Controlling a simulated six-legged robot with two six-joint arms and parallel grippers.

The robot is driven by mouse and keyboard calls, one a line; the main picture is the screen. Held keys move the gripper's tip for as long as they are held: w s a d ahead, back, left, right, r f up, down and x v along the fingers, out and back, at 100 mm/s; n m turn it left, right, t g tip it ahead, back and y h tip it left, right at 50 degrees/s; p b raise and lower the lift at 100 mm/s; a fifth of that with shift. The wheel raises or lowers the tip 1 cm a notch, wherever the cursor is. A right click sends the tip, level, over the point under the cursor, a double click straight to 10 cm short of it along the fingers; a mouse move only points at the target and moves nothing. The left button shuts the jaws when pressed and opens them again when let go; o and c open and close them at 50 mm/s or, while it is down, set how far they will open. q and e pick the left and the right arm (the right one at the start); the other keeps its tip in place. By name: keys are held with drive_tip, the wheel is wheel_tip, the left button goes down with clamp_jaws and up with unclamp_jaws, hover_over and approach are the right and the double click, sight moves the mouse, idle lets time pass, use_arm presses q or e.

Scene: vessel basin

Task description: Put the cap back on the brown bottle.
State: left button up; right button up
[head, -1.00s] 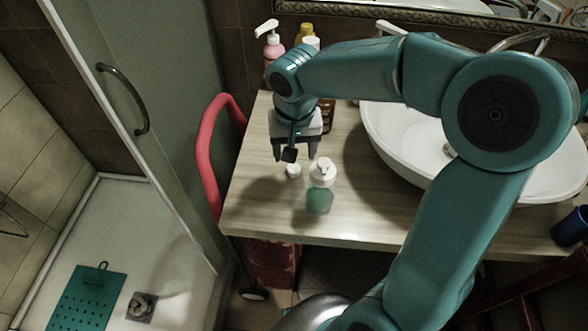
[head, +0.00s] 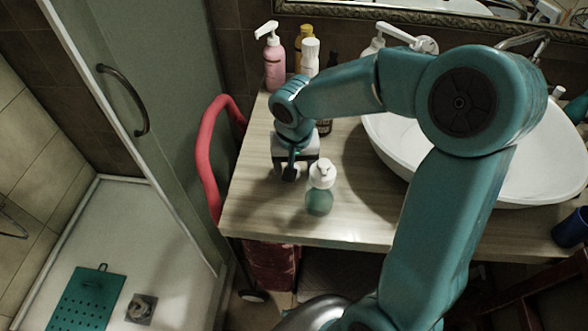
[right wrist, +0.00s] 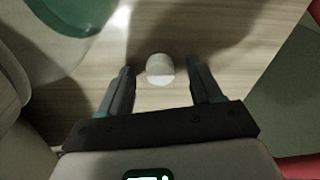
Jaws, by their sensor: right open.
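The white cap (right wrist: 160,69) lies on the wooden counter in the right wrist view, between the spread fingers of my right gripper (right wrist: 162,84) and near their tips. In the head view my right gripper (head: 289,172) points down over the counter and hides the cap. It is open and holds nothing. The brown bottle (head: 325,128) is mostly hidden behind my right arm; only a small dark brown part shows beneath the arm, behind and to the right of the gripper. My left gripper is not in view.
A clear pump bottle with teal liquid (head: 319,200) stands close to the right of the gripper. A white basin (head: 400,150) is at the right. Pink (head: 274,65), yellow and white bottles stand at the back.

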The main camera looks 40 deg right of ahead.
drive_tip(key=c, duration=1.1)
drive_tip(key=shift+r, duration=0.1)
wheel_tip(320, 180, up, 20)
drive_tip(key=p, duration=0.2)
drive_tip(key=shift+p, duration=0.35)
